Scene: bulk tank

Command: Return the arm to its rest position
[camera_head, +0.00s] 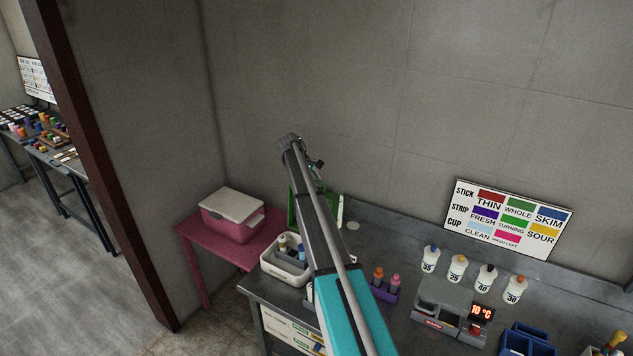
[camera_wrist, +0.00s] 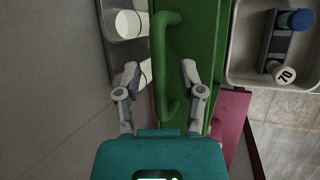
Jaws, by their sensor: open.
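My arm (camera_head: 350,300) reaches up and away from the lower middle of the head view, over the left end of the grey bench. In the wrist view my gripper (camera_wrist: 160,78) is open, its two fingers spread wide. Between and beyond the fingers is a green carrier with a curved green handle (camera_wrist: 164,55). I cannot tell whether the fingers touch it; nothing is clamped between them. In the head view the green carrier (camera_head: 297,207) is partly hidden behind my arm.
A pink table (camera_head: 195,240) with a pink and white cooler (camera_head: 232,215) stands left. A white tub (camera_head: 270,267) holds bottles, one marked 70 (camera_wrist: 282,72). Numbered bottles (camera_head: 457,268), a purple holder (camera_head: 385,292) and blue bins (camera_head: 525,342) occupy the bench. A wall (camera_head: 330,80) rises behind.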

